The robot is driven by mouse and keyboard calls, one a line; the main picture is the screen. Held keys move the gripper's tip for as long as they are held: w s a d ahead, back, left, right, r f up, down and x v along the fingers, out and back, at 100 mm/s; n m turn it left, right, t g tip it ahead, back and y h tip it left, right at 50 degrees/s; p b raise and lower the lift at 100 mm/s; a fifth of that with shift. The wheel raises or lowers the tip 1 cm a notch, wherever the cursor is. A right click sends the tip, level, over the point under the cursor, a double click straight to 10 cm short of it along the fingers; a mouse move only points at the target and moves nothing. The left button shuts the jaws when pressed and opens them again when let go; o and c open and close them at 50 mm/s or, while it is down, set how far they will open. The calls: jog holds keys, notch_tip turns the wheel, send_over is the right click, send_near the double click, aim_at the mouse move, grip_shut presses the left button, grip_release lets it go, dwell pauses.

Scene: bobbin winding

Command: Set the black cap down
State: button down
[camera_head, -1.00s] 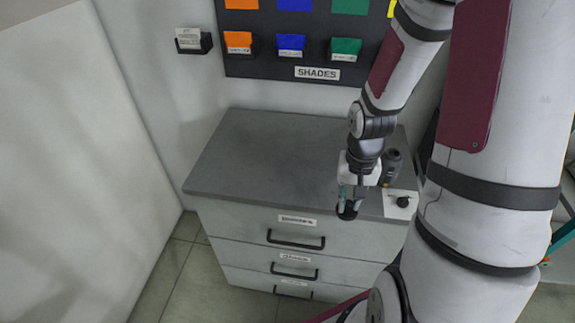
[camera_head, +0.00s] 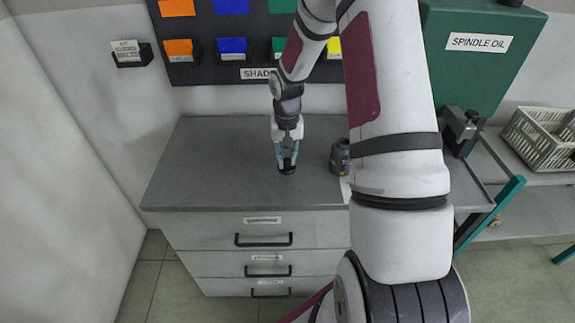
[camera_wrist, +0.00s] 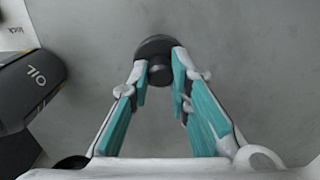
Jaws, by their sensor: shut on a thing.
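The black cap (camera_head: 287,168) is round with a narrower knob on top. My gripper (camera_head: 287,160) points down over the grey cabinet top (camera_head: 215,165), its fingers around the cap. In the wrist view the cap (camera_wrist: 157,52) sits between the two teal-padded fingertips (camera_wrist: 160,70). The cap is at or just above the surface; I cannot tell whether it touches. The dark grey oil can (camera_head: 340,157) stands to the right of the gripper and shows at the left edge of the wrist view (camera_wrist: 32,85), marked "OIL".
The cabinet top is clear left of my gripper. A board with coloured card holders (camera_head: 232,47) hangs behind. A green spindle oil box (camera_head: 480,75), a grey crate (camera_head: 535,135) and a bench are at the right. Labelled drawers (camera_head: 263,240) are below.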

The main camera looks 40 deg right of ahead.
aim_at(287, 160)
jog(key=shift+s+f, duration=0.15)
jog(key=shift+f, duration=1.4)
jog(key=c, duration=1.5)
grip_release()
jog(key=shift+f, duration=0.15)
